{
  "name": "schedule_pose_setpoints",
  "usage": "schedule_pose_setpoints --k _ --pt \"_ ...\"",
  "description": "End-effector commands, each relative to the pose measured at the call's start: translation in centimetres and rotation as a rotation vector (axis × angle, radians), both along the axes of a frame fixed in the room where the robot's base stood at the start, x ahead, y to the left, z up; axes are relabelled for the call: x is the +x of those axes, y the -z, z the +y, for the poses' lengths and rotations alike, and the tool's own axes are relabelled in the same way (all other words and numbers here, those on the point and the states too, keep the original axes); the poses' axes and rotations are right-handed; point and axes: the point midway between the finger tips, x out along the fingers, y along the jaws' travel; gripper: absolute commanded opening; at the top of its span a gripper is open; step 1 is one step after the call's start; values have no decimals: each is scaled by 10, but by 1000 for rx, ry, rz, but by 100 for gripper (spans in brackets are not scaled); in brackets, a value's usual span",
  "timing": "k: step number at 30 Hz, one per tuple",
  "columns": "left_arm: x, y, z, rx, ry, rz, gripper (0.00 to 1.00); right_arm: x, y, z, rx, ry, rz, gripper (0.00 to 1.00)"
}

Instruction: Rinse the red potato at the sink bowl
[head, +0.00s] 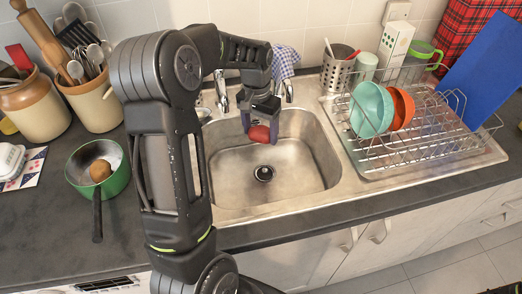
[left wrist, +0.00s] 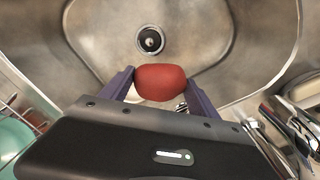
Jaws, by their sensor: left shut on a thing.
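The red potato (head: 260,134) is held between the fingers of my left gripper (head: 262,120), above the back part of the sink bowl (head: 235,180). In the left wrist view the potato (left wrist: 161,82) sits between the two purple-grey fingertips, with the drain (left wrist: 150,40) beyond it. The bowl's metal floor looks bare. A chrome tap (head: 221,92) stands at the back rim, just left of the gripper; I cannot tell whether water runs. My right gripper is not in view.
A green pan (head: 118,180) with a brown potato (head: 100,171) stands on the counter at left. Pots of utensils (head: 97,105) stand behind it. A dish rack (head: 420,135) with bowls is right of the sink.

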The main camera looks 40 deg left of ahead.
Motion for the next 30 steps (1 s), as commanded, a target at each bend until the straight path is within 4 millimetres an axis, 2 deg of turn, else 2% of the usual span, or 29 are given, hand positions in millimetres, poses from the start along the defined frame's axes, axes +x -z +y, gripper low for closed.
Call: schedule_pose_setpoints --k 1,9,30 --pt "0 -8 0 0 0 -1 26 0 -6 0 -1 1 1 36" --pt "1 -32 0 0 0 -2 26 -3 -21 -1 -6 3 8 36" --pt "0 -87 0 0 0 -1 26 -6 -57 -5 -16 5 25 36"
